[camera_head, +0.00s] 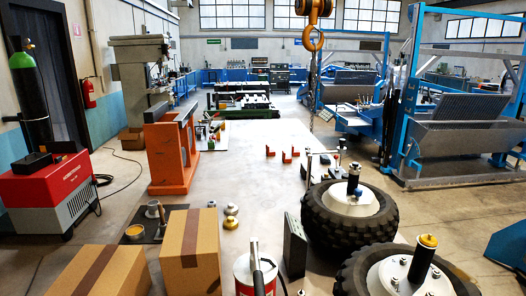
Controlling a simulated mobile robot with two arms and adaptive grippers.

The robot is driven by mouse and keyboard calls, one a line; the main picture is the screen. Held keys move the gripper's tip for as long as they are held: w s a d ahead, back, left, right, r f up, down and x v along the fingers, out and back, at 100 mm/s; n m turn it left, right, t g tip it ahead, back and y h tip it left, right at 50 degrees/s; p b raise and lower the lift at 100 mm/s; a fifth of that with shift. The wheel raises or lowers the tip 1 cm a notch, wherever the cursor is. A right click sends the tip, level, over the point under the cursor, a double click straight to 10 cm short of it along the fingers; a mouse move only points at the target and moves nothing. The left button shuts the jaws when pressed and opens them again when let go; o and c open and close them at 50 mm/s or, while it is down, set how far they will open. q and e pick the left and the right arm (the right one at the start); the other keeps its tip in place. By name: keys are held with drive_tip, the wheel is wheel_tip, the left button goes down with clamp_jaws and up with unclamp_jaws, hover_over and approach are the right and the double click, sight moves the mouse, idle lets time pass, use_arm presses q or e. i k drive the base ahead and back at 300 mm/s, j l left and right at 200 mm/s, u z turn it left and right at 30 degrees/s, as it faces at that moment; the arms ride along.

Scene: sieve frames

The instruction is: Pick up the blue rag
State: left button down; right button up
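I cannot make out a blue rag in the head view. Neither of my grippers shows in this view, and no arm comes in from the left or right. The light work surface (262,190) runs away from me through the middle. The cardboard boxes and the big tyres at the front hide parts of it.
Cardboard boxes (188,246) stand at the front left and a red and white can (243,281) at front centre. Two black tyres (321,226) fill the right. Red blocks (287,157) lie further back. An orange hook (313,40) hangs above. The middle surface is mostly clear.

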sight(324, 159)
drive_tip(key=z, duration=1.15)
drive_tip(key=i+l+z, duration=0.25)
drive_tip(key=l, duration=0.2)
drive_tip(key=i+l+z, duration=0.1)
drive_tip(key=l+z, duration=0.15)
drive_tip(key=l, duration=0.25)
drive_tip(key=i+l+z, duration=0.25)
drive_tip(key=l, duration=0.15)
drive_tip(key=i+l+z, duration=0.25)
drive_tip(key=i+l, duration=0.25)
drive_tip(key=i, duration=0.15)
drive_tip(key=i+l+z, duration=0.1)
drive_tip(key=i+l, duration=0.4)
drive_tip(key=i, duration=0.25)
drive_tip(key=i+j+u, duration=0.25)
drive_tip(key=i+u, duration=0.25)
drive_tip(key=i+j+u, duration=0.1)
drive_tip(key=i+u, duration=0.7)
drive_tip(key=u, duration=0.15)
drive_tip(key=i+l+u, duration=0.3)
drive_tip(key=u, duration=0.15)
drive_tip(key=i+j+u, duration=0.1)
drive_tip(key=i+u, duration=0.15)
drive_tip(key=i, duration=0.85)
drive_tip(key=i+l+u, duration=0.2)
drive_tip(key=i, duration=0.95)
drive_tip(key=j, duration=0.1)
